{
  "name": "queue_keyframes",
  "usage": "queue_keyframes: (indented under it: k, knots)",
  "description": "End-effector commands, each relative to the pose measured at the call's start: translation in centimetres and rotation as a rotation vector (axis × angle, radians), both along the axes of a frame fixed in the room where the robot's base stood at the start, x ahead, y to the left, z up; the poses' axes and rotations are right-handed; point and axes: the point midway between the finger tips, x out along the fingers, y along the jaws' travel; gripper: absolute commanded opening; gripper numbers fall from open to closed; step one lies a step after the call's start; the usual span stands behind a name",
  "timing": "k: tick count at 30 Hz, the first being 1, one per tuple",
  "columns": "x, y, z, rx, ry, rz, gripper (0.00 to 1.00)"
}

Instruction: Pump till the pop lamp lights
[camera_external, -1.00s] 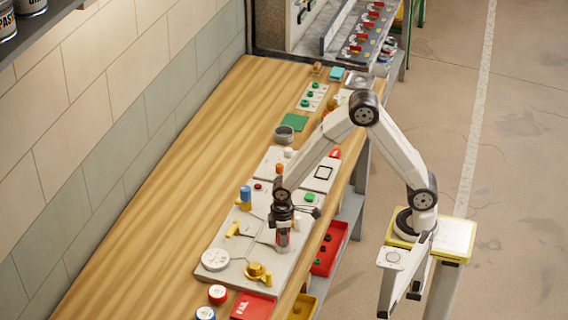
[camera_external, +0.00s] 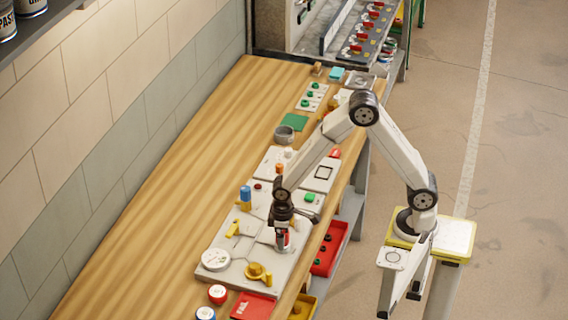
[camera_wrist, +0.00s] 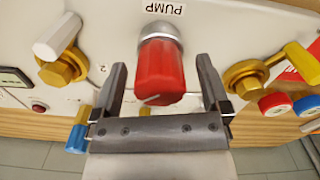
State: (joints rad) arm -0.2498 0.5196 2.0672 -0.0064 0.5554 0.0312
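The red pump knob (camera_wrist: 160,75) stands on a silver collar under the PUMP label (camera_wrist: 163,8), which appears upside down in the wrist view. My gripper (camera_wrist: 162,68) is open, with one finger on each side of the knob and a visible gap at both sides. In the external view, the red knob (camera_external: 283,241) is just below my gripper (camera_external: 284,220), over the grey panel (camera_external: 237,277). A small dark red dome (camera_wrist: 38,107) sits at the left in the wrist view; I cannot tell whether it is the pop lamp. I see no clearly lit lamp.
Yellow valves with handles flank the knob, at left (camera_wrist: 63,68) and right (camera_wrist: 243,75) in the wrist view. The wooden bench (camera_external: 150,210) is clear towards the wall.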

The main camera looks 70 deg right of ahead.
Motion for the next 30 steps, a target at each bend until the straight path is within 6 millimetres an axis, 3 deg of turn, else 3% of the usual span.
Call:
queue_keyframes:
  k: [13,30]
  knots:
    - [0.0,0.0,1.0,0.000,-0.001,0.000,0.96]
    - [0.1,0.0,7.1,0.000,-0.002,0.000,0.96]
